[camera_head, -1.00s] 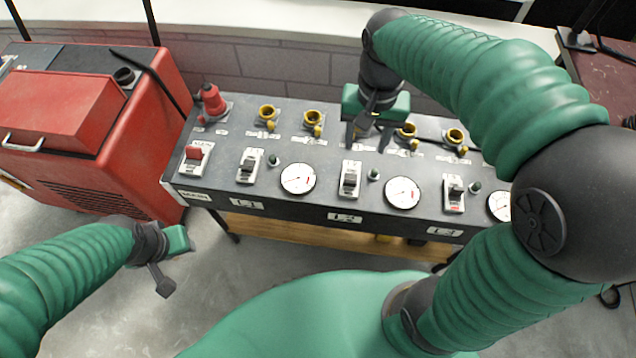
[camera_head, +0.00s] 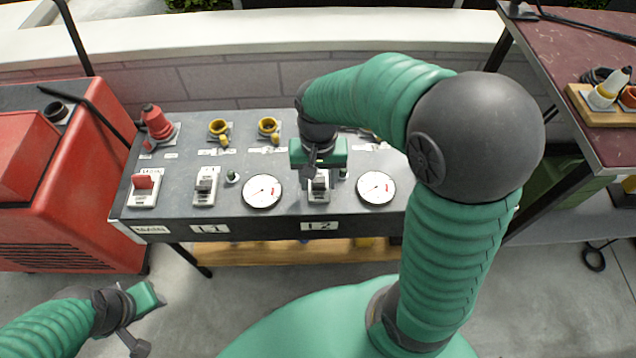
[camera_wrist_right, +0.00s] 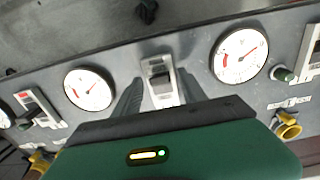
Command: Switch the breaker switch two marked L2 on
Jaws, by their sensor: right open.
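The L2 breaker switch (camera_head: 319,196) is on the dark panel, above the white L2 label (camera_head: 320,226). My right gripper (camera_head: 318,180) is over it and hides its upper part in the head view. In the right wrist view the switch (camera_wrist_right: 160,80) has a white plate and a dark lever, and it lies between the two open fingers of my right gripper (camera_wrist_right: 160,90). I cannot tell whether the fingers touch the lever. My left gripper (camera_head: 145,305) is low at the left, away from the panel, and its jaw opening is not clear.
The red-levered main switch (camera_head: 144,184) and the L1 switch (camera_head: 205,186) sit left of L2. Round gauges (camera_head: 262,191) (camera_head: 376,188) flank L2. Yellow sockets (camera_head: 268,127) and a red plug (camera_head: 156,122) stand behind. A red machine (camera_head: 80,190) is left; a dark red table (camera_head: 570,90) is right.

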